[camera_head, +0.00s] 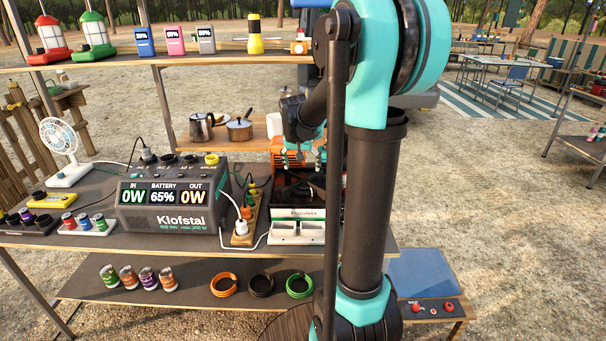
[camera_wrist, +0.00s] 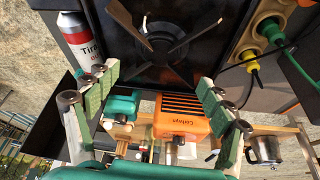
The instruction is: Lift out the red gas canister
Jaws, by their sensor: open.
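In the wrist view a red and white gas canister (camera_wrist: 80,42) lies at the upper left, in the side bay of the black camping stove (camera_wrist: 118,70). Its lettering is partly cut off from reading. In the head view my gripper (camera_head: 303,158) hangs over the stove.
An orange box-like device (camera_wrist: 181,115) stands beside the stove. A power strip with plugs and cables (camera_head: 243,222) and a power station (camera_head: 168,197) are at the stove's left. A shelf (camera_head: 215,58) with lanterns runs above.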

